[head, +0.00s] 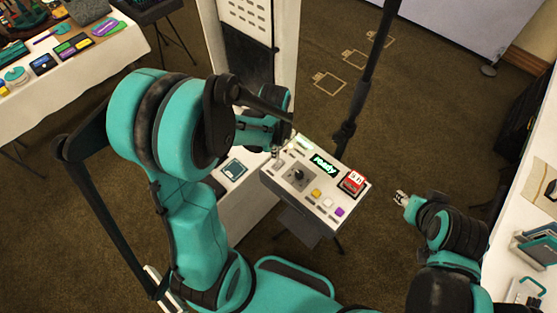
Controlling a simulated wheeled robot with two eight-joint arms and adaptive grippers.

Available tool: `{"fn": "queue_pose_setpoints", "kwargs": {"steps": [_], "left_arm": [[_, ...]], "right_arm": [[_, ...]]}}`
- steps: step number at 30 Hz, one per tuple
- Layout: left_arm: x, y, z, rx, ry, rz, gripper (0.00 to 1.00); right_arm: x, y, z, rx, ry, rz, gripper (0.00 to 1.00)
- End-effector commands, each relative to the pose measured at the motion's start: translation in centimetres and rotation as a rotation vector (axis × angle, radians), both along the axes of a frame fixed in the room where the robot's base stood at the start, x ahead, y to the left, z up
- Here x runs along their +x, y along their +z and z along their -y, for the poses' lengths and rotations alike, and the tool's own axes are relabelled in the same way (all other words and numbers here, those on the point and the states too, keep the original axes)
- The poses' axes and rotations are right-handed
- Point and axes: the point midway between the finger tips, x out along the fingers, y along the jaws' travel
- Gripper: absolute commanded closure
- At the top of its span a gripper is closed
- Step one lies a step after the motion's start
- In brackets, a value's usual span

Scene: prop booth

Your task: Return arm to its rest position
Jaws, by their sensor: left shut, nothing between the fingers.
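My left arm comes in from the left and bends over the white control box. Its gripper (286,141) is small in the picture, shut and empty, near the upper left edge of the box; whether it touches is unclear. The control box (279,182) has a dark joystick (298,176), a green-lit "ready" display (323,163), a red-and-white block or counter (352,182) and several coloured buttons. My right gripper (401,198) is apart from the box, over the floor to its right; its fingers are too small to judge.
A black pole (366,85) rises behind the box. A white panel stands behind my left arm (290,40). A cluttered white table (105,60) is at the upper left, a white counter (515,210) at the right. Carpet between is mostly clear.

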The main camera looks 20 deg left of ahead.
Motion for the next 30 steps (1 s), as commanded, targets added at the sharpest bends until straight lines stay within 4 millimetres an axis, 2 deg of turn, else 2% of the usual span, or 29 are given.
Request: {"fn": "queue_pose_setpoints", "kwargs": {"steps": [3, 20, 30], "left_arm": [[0.0, 0.7, 0.0, 0.0, 0.0, 0.0, 1.0], [0.0, 0.9, 0.0, 0.0, 0.0, 0.0, 1.0], [0.0, 6.5, 0.0, 0.0, 0.0, 0.0, 1.0]], "right_arm": [[0.0, 0.6, 0.0, 0.0, 0.0, 0.0, 0.6], [0.0, 0.7, 0.0, 0.0, 0.0, 0.0, 0.6], [0.0, 6.3, 0.0, 0.0, 0.0, 0.0, 0.6]]}}
